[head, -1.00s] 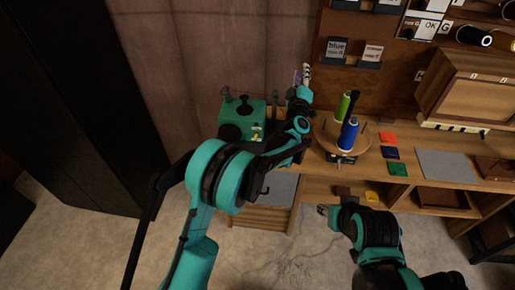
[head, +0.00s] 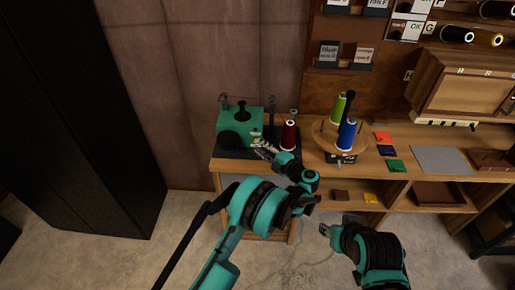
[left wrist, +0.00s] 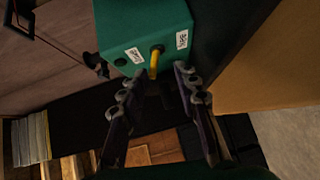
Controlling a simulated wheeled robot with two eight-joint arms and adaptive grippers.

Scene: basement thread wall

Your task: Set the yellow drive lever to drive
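The green machine (head: 233,123) stands on the left end of the bench. In the left wrist view its green housing (left wrist: 145,25) shows the yellow drive lever (left wrist: 154,62), a short stick at a dark pivot between two white labels, whose text is too small to read. My left gripper (left wrist: 156,80) is open, its two fingers on either side of the lever and apart from it. In the head view my left gripper (head: 263,149) is at the machine's front right and partly hides the lever area. My right gripper (head: 324,229) hangs in front of the bench, away from the machine; its finger gap is unclear.
A dark red spool (head: 289,137) stands just right of the machine, close to my left gripper. A round wooden stand (head: 325,139) holds green and blue spools. Coloured squares and a grey mat (head: 442,160) lie farther right. A dark cabinet (head: 75,120) stands left.

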